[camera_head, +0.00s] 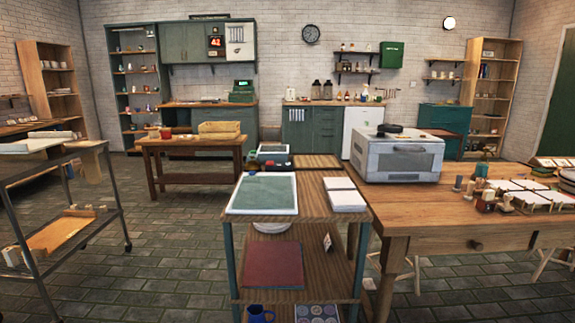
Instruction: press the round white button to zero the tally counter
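A small dark device with an orange-red lit display (215,42), which seems to read 41, hangs by the green wall cabinet at the back left and looks like the tally counter. It is far off and too small for me to make out a round white button on it. A plain round white disc (449,23) is on the back wall at the upper right; I cannot tell what it is. Neither of my grippers is in view.
A wooden cart (312,195) with trays stands close in front. A workbench (430,212) with a grey oven (398,160) is on the right, a metal trolley (121,222) on the left. A low wooden table (180,143) stands before the back counter. Tiled floor (175,235) is open between trolley and cart.

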